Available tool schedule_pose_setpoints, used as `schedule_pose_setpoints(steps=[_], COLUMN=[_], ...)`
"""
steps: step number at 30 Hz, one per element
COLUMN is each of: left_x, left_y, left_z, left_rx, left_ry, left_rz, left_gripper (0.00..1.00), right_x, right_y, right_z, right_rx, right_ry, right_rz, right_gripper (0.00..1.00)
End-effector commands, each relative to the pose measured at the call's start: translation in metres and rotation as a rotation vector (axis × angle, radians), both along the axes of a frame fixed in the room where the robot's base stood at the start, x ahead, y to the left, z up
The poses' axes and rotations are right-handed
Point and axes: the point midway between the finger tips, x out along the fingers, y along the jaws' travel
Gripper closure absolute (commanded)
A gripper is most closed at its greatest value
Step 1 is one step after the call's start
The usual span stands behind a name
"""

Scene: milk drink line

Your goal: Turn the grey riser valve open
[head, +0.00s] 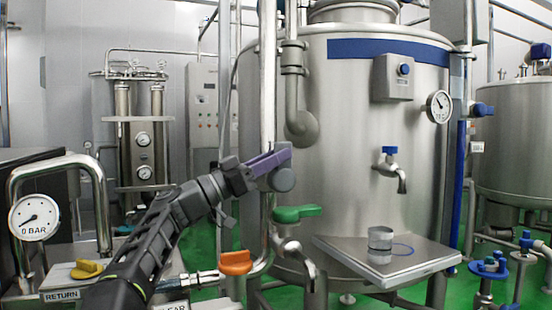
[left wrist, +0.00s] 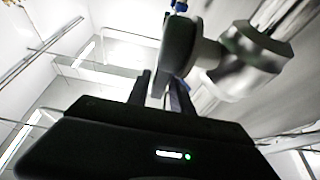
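The grey riser valve (head: 283,180) sits on the upright riser pipe (head: 267,75) left of the big tank, and its rounded grey part shows just below my left fingertips. My left gripper (head: 270,160), with purple fingers, is at the valve and hides part of it. In the left wrist view, the valve's dark grey handle (left wrist: 178,46) reaches down between the two dark fingers of the gripper (left wrist: 160,90), with a gap between them. I cannot tell whether the fingers press on the handle. My right gripper is not in view.
A green-handled valve (head: 297,213) is close below, and an orange handle (head: 235,262) is lower left. A yellow handle (head: 87,269) and pressure gauge (head: 34,218) are at left. A steel tray (head: 425,262) with a clear cup (head: 380,240) stands before the tank (head: 350,110).

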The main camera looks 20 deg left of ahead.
Motion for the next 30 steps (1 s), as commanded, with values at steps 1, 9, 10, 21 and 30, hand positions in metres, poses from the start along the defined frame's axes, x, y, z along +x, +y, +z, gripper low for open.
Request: schedule_pose_setpoints(steps=[1,9,10,21,30], left_x=[0.000,0.000,0.000,-0.023,-0.051], left_y=[0.000,0.000,0.000,0.021,0.046], left_z=[0.000,0.000,0.000,-0.015,-0.030], left_rx=[0.000,0.001,0.001,0.001,0.000], left_ry=[0.000,0.001,0.001,0.002,0.001], left_rz=[0.000,0.000,0.000,0.003,0.002], left_gripper=[0.68,0.60,0.60,0.60,0.60], right_x=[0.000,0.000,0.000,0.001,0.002], right_y=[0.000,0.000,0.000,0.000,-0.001], right_z=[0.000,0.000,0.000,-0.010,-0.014], right_rx=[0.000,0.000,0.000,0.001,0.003], right_ry=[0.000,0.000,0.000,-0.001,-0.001], right_rz=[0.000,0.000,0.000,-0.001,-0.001], right_gripper=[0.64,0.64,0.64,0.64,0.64])
